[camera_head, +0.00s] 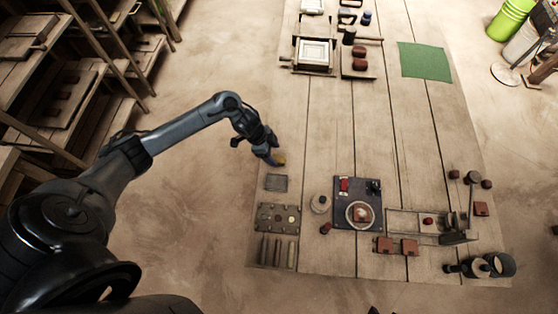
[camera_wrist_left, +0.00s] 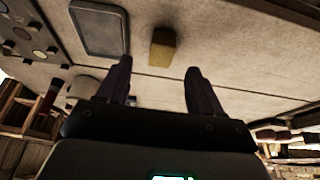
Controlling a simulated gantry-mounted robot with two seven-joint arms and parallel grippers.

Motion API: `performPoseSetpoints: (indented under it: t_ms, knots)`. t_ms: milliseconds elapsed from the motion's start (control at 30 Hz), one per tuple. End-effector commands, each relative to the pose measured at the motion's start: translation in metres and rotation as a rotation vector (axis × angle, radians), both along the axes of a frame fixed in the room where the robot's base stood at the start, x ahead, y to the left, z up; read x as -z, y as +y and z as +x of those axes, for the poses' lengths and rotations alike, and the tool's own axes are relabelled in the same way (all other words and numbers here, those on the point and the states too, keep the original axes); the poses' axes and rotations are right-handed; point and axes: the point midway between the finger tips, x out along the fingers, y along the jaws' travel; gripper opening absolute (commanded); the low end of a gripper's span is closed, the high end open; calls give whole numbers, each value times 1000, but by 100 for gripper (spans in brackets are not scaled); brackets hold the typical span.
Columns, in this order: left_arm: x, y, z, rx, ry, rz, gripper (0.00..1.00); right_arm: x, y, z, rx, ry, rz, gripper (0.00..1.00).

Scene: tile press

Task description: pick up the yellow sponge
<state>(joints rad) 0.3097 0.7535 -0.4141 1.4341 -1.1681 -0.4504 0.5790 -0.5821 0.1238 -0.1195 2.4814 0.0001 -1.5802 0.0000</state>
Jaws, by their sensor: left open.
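The yellow sponge (camera_wrist_left: 162,48) is a small yellow block lying on the table near its edge. In the left wrist view it sits beyond and between the two dark fingers of my left gripper (camera_wrist_left: 160,82), which are spread and empty. In the head view the left gripper (camera_head: 275,160) reaches the table's left edge, with the sponge (camera_head: 281,161) showing as a small yellow patch beside the fingers and partly hidden by them. I cannot tell the exact gap between fingers and sponge. My right gripper does not show.
A dark-framed tray (camera_head: 276,183) lies near the sponge, and it also shows in the wrist view (camera_wrist_left: 99,27). A plate with round wells (camera_head: 278,217) and a dark press board (camera_head: 345,222) stand nearer. A green mat (camera_head: 425,61) lies far right. The table's middle is clear.

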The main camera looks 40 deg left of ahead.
Motion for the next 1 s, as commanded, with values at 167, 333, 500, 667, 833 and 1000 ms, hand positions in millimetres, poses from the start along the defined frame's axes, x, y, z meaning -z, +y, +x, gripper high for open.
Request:
performPoseSetpoints:
  t_ms: [167,333,500,667,833,1000]
  knots:
    - [18,-5,4,0,2,-1,66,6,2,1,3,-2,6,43]
    - [38,-10,9,-1,1,-1,66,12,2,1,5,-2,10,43]
    - [48,-14,11,0,1,0,66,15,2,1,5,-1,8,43]
    - [48,-14,11,1,0,1,66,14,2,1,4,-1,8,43]
    - [48,-13,11,1,0,1,52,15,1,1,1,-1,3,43]
    - [48,-13,11,1,0,1,26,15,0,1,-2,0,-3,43]
